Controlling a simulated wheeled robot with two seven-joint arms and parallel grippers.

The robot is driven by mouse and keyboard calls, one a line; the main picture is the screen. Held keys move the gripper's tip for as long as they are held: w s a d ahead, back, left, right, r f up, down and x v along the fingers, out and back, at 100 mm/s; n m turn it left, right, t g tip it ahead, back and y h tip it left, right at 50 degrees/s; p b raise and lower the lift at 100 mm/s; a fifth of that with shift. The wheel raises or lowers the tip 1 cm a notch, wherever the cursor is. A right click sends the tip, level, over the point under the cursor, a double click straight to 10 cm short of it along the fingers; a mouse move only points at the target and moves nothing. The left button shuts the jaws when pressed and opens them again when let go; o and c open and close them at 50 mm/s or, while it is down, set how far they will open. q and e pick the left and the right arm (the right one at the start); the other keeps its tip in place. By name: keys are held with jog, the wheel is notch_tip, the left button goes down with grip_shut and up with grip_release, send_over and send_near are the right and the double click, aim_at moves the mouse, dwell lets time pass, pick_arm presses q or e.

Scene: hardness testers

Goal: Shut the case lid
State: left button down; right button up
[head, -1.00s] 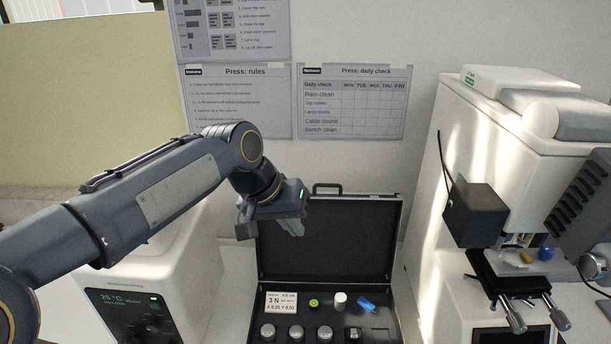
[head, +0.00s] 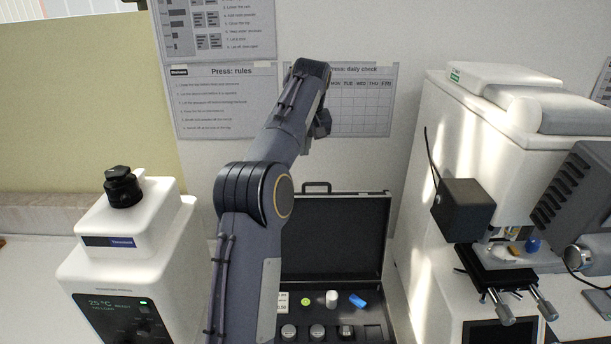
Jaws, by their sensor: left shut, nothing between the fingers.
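The black case (head: 372,325) stands open on the bench. Its lid (head: 340,235) is raised upright at the back, with a handle on its top edge. My left arm crosses in front of the case and hides its left part. My left gripper (head: 311,140) is above the lid, in front of the wall sheets. It is shut and empty, and small and partly hidden behind its own wrist. It looks apart from the lid. My right gripper is not in view.
The case holds several metal blocks, a blue piece (head: 357,301), a white cylinder (head: 332,298) and a green-yellow disc (head: 306,302). A white tester (head: 490,130) stands at right, another white instrument (head: 130,260) at left. The wall is close behind the lid.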

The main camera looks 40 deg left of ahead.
pick_arm(q)
jog(key=f, duration=0.5)
jog(key=d+f, duration=0.1)
jog(key=f, duration=0.1)
jog(key=shift+s+f+b, duration=0.3)
jog(key=shift+s+b, duration=0.05)
jog(key=shift+s, duration=0.05)
